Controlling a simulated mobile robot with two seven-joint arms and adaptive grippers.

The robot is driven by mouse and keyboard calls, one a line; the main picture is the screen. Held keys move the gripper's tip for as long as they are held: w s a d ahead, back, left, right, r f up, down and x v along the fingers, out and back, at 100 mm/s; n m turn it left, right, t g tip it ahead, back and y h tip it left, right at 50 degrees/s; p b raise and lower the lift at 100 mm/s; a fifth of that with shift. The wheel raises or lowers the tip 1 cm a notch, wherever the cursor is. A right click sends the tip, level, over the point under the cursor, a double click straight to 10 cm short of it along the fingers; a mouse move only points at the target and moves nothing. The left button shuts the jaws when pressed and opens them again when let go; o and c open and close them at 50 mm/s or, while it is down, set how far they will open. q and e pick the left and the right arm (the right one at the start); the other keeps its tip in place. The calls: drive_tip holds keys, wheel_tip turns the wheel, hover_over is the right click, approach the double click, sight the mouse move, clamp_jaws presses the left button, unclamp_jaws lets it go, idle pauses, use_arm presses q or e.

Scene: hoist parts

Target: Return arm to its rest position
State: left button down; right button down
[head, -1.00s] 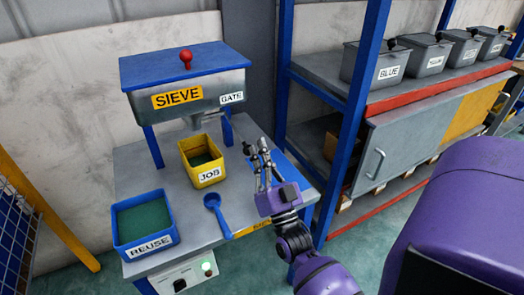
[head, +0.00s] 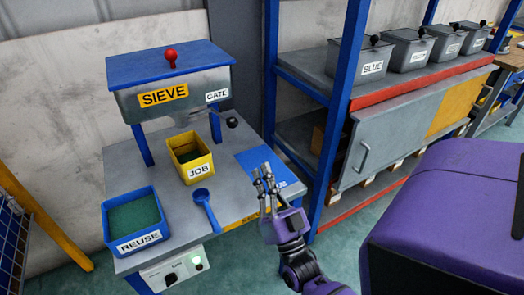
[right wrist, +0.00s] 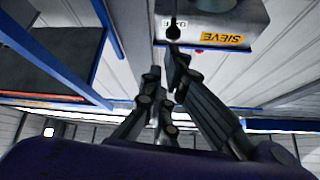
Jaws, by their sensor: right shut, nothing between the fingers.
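My right gripper (head: 265,182) is shut and empty. It is in front of the right front part of the sieve table in the head view, over the blue patch's near side. Its fingers also show in the right wrist view (right wrist: 168,85), pointing toward the sieve (right wrist: 225,25). The purple arm behind it comes in from the bottom of the head view. The sieve (head: 170,95) has a blue lid with a red knob and a gate knob at its right. My left gripper is not in view.
The grey table (head: 235,205) holds a yellow JOB bin (head: 190,158), a blue REUSE bin (head: 132,215) with green contents, and a blue scoop (head: 206,208). A blue-posted shelf (head: 335,110) with lidded grey bins stands at the right. A yellow post (head: 45,218) is at the left.

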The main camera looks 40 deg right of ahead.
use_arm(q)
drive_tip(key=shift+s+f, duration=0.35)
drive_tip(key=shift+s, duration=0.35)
